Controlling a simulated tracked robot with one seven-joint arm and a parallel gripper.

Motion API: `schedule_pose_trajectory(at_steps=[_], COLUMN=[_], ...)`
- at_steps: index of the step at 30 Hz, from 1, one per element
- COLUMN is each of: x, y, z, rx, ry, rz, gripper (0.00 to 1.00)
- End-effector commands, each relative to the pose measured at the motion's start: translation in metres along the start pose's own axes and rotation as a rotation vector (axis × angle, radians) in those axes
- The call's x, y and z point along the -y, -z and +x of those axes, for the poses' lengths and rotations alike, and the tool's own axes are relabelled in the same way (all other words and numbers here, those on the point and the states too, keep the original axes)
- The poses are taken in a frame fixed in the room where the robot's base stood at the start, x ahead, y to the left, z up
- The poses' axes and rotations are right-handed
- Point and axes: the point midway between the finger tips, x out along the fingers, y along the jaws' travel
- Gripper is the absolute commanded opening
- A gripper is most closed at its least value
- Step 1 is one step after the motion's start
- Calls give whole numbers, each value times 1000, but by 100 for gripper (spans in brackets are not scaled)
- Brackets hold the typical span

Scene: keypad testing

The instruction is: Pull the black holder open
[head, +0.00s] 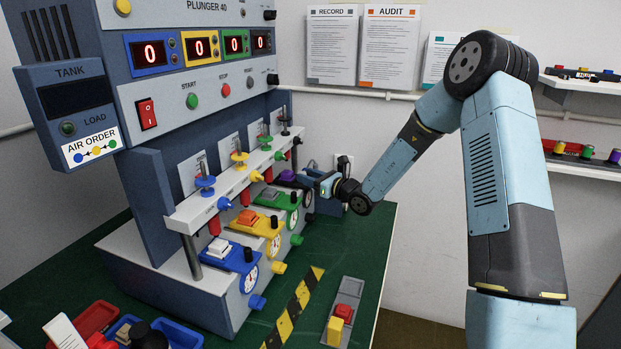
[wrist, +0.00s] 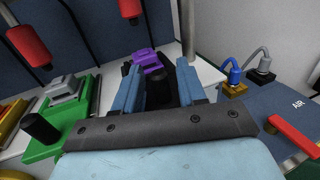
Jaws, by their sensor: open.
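The black holder (head: 303,184) is the farthest in the row of coloured holders on the bench machine, with a purple key block (head: 287,176) on it. My gripper (head: 325,187) is at the front of this holder, partly covering it in the head view. In the wrist view the purple block (wrist: 147,60) lies just beyond the fingertips. A round black knob (wrist: 160,94) of the holder is between my two blue fingers (wrist: 157,80). The fingers are open on either side of it; contact cannot be told. Most of the holder's body is hidden by the fingers.
The green holder (wrist: 85,115) with a grey key is close on the left in the wrist view. Red plungers (wrist: 130,9) hang above.

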Motion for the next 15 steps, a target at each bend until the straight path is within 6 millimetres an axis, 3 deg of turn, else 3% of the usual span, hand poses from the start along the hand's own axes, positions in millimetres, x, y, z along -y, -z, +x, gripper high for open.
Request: schedule_pose_trajectory(at_steps=[8,15], x=[0,-1], y=[0,0], z=[1,1], rx=[0,0], ry=[-1,-1], rz=[0,0], gripper=[40,17])
